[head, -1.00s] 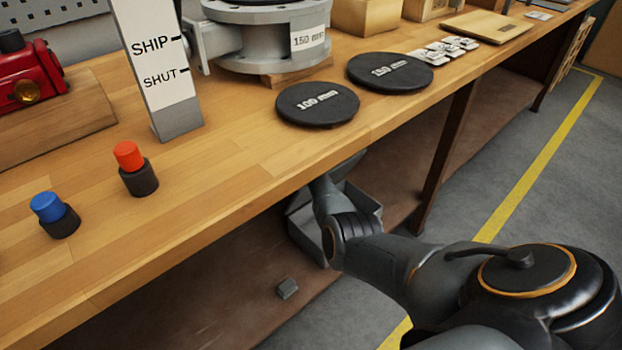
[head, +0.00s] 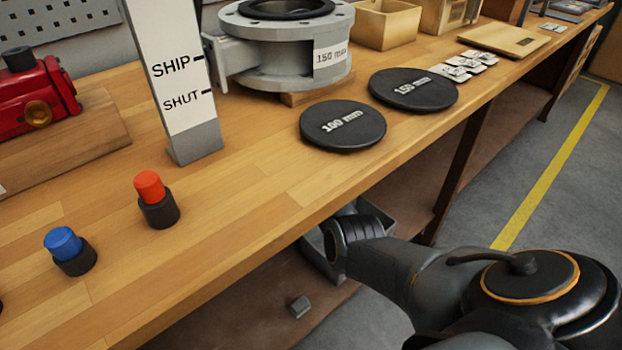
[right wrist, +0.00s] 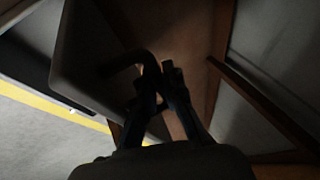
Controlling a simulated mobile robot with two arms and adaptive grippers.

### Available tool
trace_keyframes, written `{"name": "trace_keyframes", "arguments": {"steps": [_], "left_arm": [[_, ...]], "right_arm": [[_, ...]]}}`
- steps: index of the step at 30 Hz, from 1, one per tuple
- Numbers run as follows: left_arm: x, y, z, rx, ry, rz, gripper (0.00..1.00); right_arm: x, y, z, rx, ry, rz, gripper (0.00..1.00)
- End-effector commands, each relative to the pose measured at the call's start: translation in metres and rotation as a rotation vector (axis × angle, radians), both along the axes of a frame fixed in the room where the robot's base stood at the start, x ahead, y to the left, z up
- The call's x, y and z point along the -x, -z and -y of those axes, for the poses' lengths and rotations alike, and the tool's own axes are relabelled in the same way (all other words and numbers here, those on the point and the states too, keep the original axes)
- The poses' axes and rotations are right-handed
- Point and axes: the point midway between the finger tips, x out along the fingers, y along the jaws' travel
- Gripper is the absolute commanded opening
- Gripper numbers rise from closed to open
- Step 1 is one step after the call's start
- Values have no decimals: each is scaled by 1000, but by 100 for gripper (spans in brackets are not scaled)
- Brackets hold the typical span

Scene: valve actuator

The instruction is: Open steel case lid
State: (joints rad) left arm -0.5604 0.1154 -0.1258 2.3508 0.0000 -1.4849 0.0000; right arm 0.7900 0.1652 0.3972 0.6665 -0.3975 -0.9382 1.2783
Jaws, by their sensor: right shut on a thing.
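The grey steel case (head: 318,257) sits on the lower shelf under the bench, mostly hidden by the bench top and my right arm. My right gripper is hidden in the head view. In the right wrist view, its dark fingers (right wrist: 160,82) are closed on a dark curved handle (right wrist: 128,60) beside a broad dark panel (right wrist: 85,65), which looks like the case lid. The picture is too dark to show clearly how far the lid stands open. My left gripper is in neither view.
The bench top (head: 250,190) overhangs the case, and a bench leg (head: 462,165) stands to its right. A small grey block (head: 299,306) lies on the lower shelf (head: 235,325). Black discs (head: 343,126) lie near the bench edge. The floor (head: 560,190) at right is clear.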

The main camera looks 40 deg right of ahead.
Motion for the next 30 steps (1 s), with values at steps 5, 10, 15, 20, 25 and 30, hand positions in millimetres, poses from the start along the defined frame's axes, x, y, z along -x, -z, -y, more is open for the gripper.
{"name": "trace_keyframes", "arguments": {"steps": [5, 10, 15, 20, 25, 30], "left_arm": [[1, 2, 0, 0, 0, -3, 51], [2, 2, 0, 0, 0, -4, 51], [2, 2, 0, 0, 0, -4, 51], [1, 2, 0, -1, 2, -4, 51], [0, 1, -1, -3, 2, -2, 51], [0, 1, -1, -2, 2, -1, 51]], "right_arm": [[-11, -8, -4, 1, -10, 40, 16], [-10, -6, -4, 0, -10, 37, 21], [-8, -4, -4, 0, -10, 33, 21], [-7, -2, -4, -1, -11, 29, 21], [-6, -4, -6, -1, -11, 29, 21], [-2, -16, -11, -1, -11, 31, 21]]}}
